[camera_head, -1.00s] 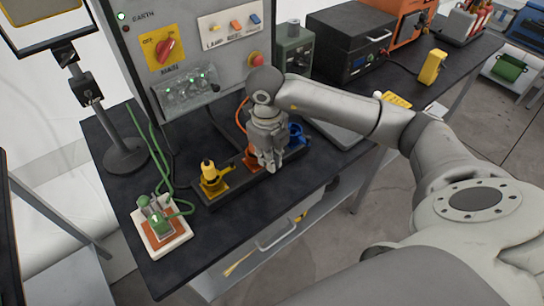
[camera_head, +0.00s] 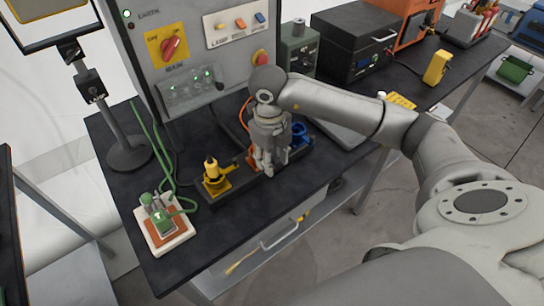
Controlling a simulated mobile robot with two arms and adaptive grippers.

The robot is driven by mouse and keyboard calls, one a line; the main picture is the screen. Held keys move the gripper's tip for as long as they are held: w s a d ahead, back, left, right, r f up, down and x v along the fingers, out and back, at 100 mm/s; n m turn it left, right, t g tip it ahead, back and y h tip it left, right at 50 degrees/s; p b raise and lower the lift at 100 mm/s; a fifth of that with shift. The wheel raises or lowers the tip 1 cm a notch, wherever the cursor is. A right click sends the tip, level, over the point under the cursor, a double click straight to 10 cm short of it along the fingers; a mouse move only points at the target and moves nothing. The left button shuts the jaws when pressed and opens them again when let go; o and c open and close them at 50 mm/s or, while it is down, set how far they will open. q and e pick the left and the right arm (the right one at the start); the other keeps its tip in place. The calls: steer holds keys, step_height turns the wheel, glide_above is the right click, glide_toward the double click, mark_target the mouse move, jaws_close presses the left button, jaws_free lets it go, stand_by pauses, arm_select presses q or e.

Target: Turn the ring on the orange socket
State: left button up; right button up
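The orange socket (camera_head: 252,160) stands in the middle of a dark strip on the bench, between a yellow socket (camera_head: 214,177) and a blue one (camera_head: 298,134). Only a small orange edge shows. Its ring is hidden behind my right gripper. My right gripper (camera_head: 268,170) points down over the orange socket, with its fingers low around or just in front of it. I cannot tell whether the fingers touch the ring or how far apart they are. My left gripper is not in view.
A grey panel (camera_head: 204,64) with switches and a red button stands behind the strip. A small board (camera_head: 164,238) with green wires lies at the front left. A lamp stand (camera_head: 129,154) is at left. A black box (camera_head: 352,48) and yellow meter (camera_head: 436,67) are at right.

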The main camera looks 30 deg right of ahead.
step_height(320, 180, up, 12)
steer(key=shift+a, duration=0.2)
stand_by(0.4)
stand_by(0.5)
